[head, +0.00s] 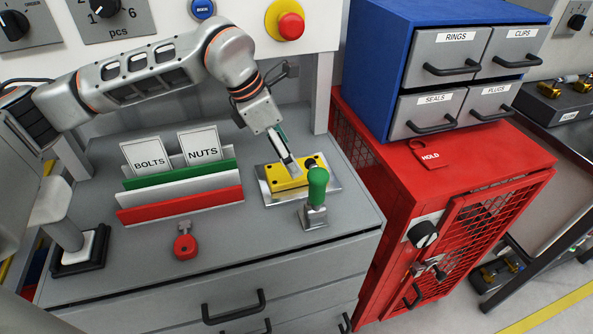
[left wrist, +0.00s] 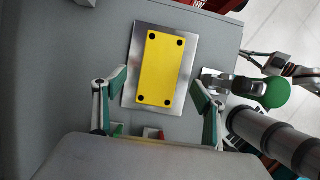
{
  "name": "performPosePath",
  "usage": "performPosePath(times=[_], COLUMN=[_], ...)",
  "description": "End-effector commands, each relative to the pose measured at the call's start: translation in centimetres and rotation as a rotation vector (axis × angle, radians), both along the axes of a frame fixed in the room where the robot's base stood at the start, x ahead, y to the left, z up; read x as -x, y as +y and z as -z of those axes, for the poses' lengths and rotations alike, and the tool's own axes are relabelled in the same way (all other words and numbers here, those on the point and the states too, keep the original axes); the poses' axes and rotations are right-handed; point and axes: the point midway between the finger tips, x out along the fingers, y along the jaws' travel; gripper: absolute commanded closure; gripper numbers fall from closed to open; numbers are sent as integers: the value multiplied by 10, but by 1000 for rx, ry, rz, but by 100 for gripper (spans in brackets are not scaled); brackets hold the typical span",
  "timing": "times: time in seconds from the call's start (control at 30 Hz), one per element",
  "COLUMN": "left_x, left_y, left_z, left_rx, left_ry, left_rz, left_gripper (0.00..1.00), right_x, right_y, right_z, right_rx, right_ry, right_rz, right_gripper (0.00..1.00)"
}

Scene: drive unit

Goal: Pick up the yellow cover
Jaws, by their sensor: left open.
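The yellow cover (head: 290,175) lies flat on a silver plate (head: 325,190) on the grey bench top. In the left wrist view the yellow cover (left wrist: 160,68) is a rectangle with a dark round spot near each corner, and the silver plate (left wrist: 133,93) shows around it. My left gripper (head: 287,160) points down at the cover in the head view. In the left wrist view my left gripper (left wrist: 158,82) is open, with one finger on each side of the cover and nothing between them but the view of it. I cannot tell the exact height of the fingertips.
A green-handled clamp (head: 316,190) stands close in front of the plate. A rack with BOLTS and NUTS cards (head: 180,195) stands to the left. A red cabinet (head: 400,190) borders the bench on the right.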

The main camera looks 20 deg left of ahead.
Motion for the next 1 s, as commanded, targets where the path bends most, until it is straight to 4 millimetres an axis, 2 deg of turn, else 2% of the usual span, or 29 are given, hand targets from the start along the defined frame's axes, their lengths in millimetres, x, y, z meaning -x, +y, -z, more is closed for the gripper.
performPosePath(times=[0.33,0.6,0.63,0.8,1.0], left_x=[-6,-8,-8,-8,-8], left_y=[-13,-15,-15,-15,-15], left_z=[42,46,46,46,46], left_rx=[1,0,0,1,1], left_ry=[3,0,0,1,-1], left_rz=[0,0,0,0,0], left_gripper=[29,29,34,75,80], right_x=[-2,-4,-4,-4,-4], right_y=[0,0,0,0,0], right_z=[-2,-3,-3,-3,-4], right_rx=[0,0,0,-1,-1], right_ry=[-4,-7,-7,-8,-9], right_rz=[0,0,0,0,0], right_gripper=[100,100,100,100,100])
